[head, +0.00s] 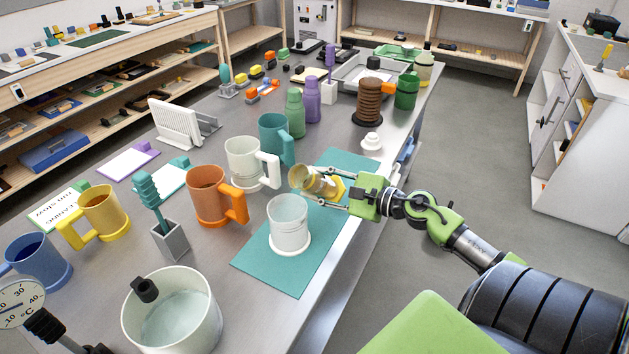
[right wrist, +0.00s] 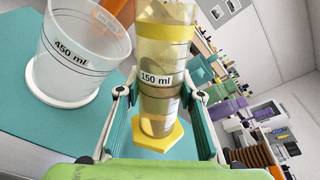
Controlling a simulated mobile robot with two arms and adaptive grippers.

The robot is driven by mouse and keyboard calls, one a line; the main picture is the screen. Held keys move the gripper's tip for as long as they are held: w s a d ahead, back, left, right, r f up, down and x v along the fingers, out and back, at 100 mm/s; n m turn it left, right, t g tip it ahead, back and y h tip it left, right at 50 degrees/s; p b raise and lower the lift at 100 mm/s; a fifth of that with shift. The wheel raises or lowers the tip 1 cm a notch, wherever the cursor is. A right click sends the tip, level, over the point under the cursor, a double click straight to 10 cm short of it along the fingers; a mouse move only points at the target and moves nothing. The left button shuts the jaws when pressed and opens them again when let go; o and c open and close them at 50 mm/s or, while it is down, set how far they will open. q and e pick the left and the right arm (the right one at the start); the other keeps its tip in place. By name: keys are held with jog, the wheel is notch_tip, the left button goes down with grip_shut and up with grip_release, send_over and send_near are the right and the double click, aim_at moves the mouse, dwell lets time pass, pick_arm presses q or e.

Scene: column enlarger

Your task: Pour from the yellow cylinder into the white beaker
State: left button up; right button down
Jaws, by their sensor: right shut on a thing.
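The yellow cylinder (head: 313,182) is held tilted well over, its open mouth toward the left and its yellow six-sided foot to the right. It also shows in the right wrist view (right wrist: 165,50), marked 150 ml, with brownish contents visible through its wall. My right gripper (head: 325,187) is shut around it. The white beaker (head: 288,225) stands upright on the teal mat, just below and left of the cylinder's mouth. In the right wrist view the beaker (right wrist: 72,58) is marked 450 ml. I see no stream between them. My left gripper is out of view.
The teal mat (head: 268,270) lies along the bench's right edge. An orange mug (head: 208,195) and a white mug (head: 244,160) stand left of and behind the beaker. A large white tub (head: 200,325) is at the front. A white knobbed piece (head: 371,143) stands behind the gripper.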

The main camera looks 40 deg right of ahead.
notch_tip(320, 180, down, 2)
jog(key=shift+w+f+b, duration=0.1)
jog(key=shift+b, duration=0.4)
jog(key=r+p, duration=0.1)
jog(key=r+n+p, duration=0.1)
jog(key=p, duration=0.1)
jog(key=r+n+h+p, duration=0.1)
jog(key=shift+d+r+p, duration=0.2)
jog(key=shift+d+p, duration=0.1)
jog(key=shift+d, duration=0.05)
jog(key=shift+f, duration=0.3)
jog(key=shift+b, duration=0.3)
jog(key=shift+f+b, duration=0.5)
jog(key=shift+b, duration=0.05)
jog(key=shift+d+r+n+p, duration=0.1)
jog(key=shift+r+n+p, duration=0.5)
jog(key=shift+r+n, duration=0.1)
jog(key=shift+n+h+p, duration=0.4)
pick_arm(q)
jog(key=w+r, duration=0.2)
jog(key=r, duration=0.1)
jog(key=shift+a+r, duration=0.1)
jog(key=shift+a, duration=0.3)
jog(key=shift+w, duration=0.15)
